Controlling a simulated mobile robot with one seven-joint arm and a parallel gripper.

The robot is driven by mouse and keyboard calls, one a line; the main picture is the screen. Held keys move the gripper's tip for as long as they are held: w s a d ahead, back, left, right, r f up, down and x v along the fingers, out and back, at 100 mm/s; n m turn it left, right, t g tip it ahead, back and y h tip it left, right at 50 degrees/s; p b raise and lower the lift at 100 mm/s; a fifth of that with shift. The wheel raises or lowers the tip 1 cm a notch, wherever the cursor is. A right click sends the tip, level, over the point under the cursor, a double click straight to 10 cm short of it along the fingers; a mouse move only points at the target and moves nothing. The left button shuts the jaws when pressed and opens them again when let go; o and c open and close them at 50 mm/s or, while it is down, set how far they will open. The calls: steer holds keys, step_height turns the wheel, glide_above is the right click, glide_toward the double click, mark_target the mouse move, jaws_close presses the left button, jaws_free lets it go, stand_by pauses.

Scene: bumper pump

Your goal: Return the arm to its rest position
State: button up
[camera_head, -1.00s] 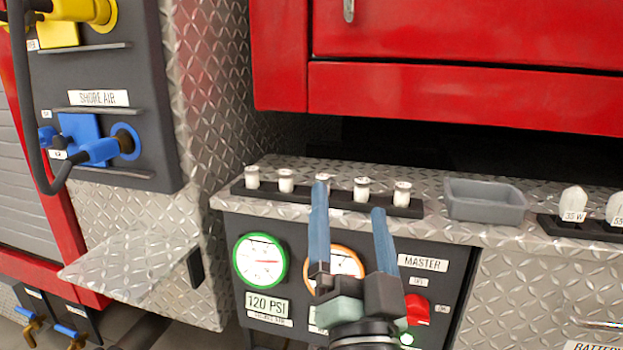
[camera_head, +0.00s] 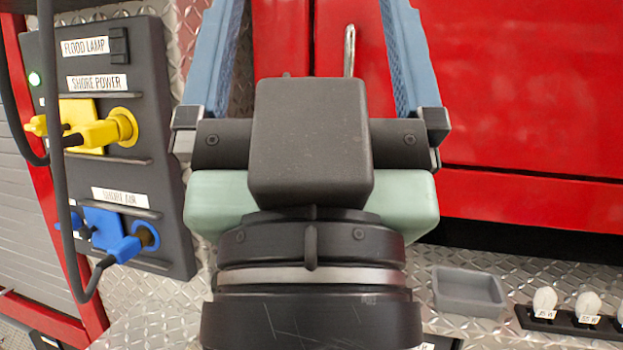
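My gripper (camera_head: 312,40) fills the middle of the view, close to the camera and pointing up. Its two blue fingers stand wide apart, and their tips run out of the top of the frame. Nothing shows between the visible parts of the fingers except the red cabinet behind. The gripper's body hides the middle of the bumper ledge and most of the gauge panel below it.
A dark panel at left holds a yellow shore power plug (camera_head: 103,131) and a blue shore air fitting (camera_head: 124,248) with hanging cables. Red cabinet doors (camera_head: 520,90) stand behind. A grey tray (camera_head: 469,292) and white bulbs (camera_head: 588,305) sit on the ledge at right.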

step_height(320, 180, up, 19)
steer(key=p, duration=1.6)
steer(key=shift+f, duration=0.2)
